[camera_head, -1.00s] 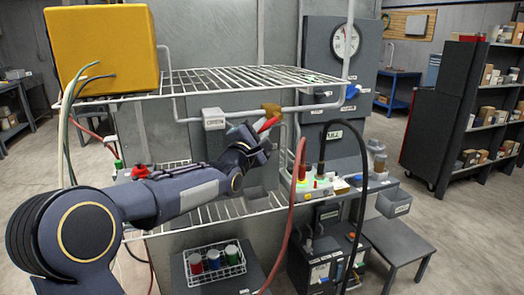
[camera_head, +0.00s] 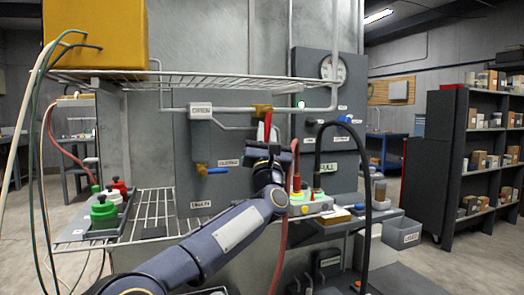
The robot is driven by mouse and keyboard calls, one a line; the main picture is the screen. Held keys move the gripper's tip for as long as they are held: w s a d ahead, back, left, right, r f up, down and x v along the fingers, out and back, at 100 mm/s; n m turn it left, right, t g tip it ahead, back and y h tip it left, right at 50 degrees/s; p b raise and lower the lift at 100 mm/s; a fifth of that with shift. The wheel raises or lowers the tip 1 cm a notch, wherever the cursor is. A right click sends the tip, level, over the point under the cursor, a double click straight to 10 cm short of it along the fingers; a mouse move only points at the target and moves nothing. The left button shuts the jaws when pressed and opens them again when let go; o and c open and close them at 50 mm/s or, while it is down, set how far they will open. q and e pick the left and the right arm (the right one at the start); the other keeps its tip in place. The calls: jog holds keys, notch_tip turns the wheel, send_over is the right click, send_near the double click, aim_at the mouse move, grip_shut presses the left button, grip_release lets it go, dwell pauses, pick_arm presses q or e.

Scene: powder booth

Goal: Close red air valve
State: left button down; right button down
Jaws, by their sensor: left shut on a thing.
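The red air valve handle (camera_head: 267,126) hangs below its brass body (camera_head: 262,110) on the grey pipe, pointing roughly straight down. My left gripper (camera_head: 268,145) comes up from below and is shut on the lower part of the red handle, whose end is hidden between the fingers. My right gripper is not in view.
A blue-handled valve (camera_head: 214,171) is left of my gripper. A wire shelf (camera_head: 190,84) with a yellow box (camera_head: 95,38) is above. Red and black hoses (camera_head: 367,200) hang at the right. Green and red knobs (camera_head: 103,210) stand at the lower left.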

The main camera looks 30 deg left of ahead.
pick_arm(q)
jog(key=n+y, duration=0.1)
jog(key=n+g+y+b, duration=0.1)
jog(key=n+y, duration=0.1)
jog(key=n, duration=0.1)
jog(key=shift+w+d+f+g+y+b, duration=0.15)
jog(key=shift+w+d+g+y+b, duration=0.15)
jog(key=shift+w+d+g+y, duration=0.1)
jog(key=shift+n, duration=0.4)
jog(key=shift+s+a, duration=0.1)
jog(key=c, duration=1.4)
grip_release()
